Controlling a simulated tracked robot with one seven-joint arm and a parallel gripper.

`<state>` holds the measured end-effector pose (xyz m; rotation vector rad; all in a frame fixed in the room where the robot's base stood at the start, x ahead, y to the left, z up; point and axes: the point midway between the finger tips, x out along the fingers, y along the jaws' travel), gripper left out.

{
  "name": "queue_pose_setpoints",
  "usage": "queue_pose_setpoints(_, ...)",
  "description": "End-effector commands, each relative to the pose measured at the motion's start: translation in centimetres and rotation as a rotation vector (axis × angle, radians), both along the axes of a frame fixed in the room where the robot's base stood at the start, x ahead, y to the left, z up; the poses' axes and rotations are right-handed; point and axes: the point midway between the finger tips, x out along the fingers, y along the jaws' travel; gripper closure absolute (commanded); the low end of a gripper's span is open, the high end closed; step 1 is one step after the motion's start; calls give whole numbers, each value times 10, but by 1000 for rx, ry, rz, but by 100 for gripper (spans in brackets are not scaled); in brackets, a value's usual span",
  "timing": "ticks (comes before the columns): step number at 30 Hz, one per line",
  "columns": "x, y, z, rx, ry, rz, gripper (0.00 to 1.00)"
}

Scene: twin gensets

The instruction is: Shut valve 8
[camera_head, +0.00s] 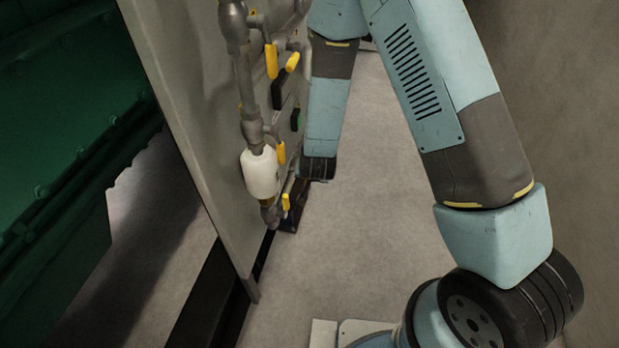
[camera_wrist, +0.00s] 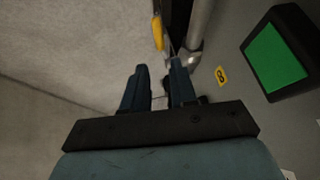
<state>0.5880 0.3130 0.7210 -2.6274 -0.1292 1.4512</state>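In the wrist view a yellow valve handle (camera_wrist: 157,33) lies just ahead of my gripper (camera_wrist: 159,72), roughly in line with the gap between its fingers. It appears joined to a grey pipe fitting (camera_wrist: 190,62) by the right finger. The fingers are apart with nothing visibly held between them. A yellow tag (camera_wrist: 221,75) that reads 8, turned sideways, is on the panel right of the fitting. In the head view several yellow handles, such as one low handle (camera_head: 286,202), stand along the pipes. I cannot tell there which is valve 8; my gripper is not clearly visible.
A panel (camera_head: 185,110) carries the pipes and a white cylinder (camera_head: 260,173). A green screen in a black frame (camera_wrist: 275,58) is right of the tag. Green machinery (camera_head: 70,100) stands at the left. The floor (camera_head: 345,240) right of the panel is clear; a wall (camera_head: 550,70) bounds it.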

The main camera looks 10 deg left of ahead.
Motion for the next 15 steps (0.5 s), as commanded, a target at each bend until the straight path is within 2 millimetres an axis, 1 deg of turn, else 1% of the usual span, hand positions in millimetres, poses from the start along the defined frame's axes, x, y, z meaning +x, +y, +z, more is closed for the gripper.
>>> queue_pose_setpoints(1,-3,-1,6,1,-1,0,73)
queue_pose_setpoints(6,-11,-3,19,0,0,1,73)
queue_pose_setpoints(15,-16,-4,24,0,1,0,73)
